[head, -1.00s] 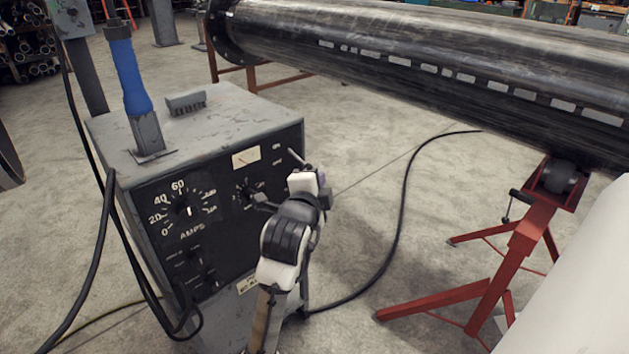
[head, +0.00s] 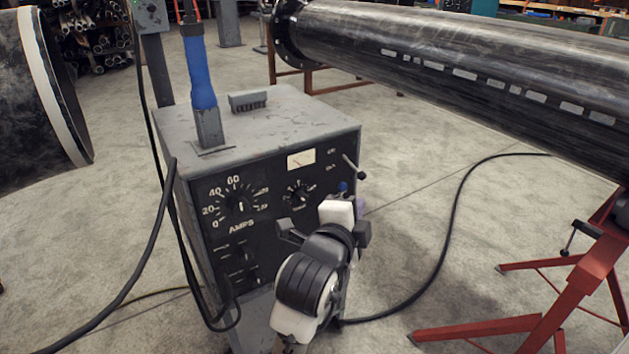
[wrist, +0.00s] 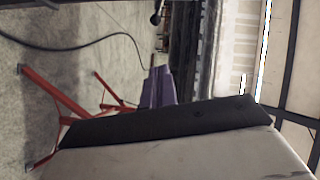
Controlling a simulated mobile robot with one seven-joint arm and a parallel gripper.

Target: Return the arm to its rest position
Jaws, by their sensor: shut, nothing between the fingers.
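My gripper (wrist: 156,88) shows in the wrist view as purple fingers brought together, with nothing between them. In the head view my arm reaches up from the bottom centre, with its black and white wrist in front of the welding machine's right side. Only a small purple part of the gripper (head: 361,205) shows there; the fingertips are mostly hidden behind the wrist. I cannot tell the exact gap between arm and machine.
The grey welding machine (head: 270,130), with dials and a blue-handled tool (head: 202,75) on top, stands close by. A long flanged pipe (head: 460,60) crosses the upper right over a red stand (head: 580,275). A large pipe end (head: 35,100) is at left. A black cable (head: 450,220) lies on the floor.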

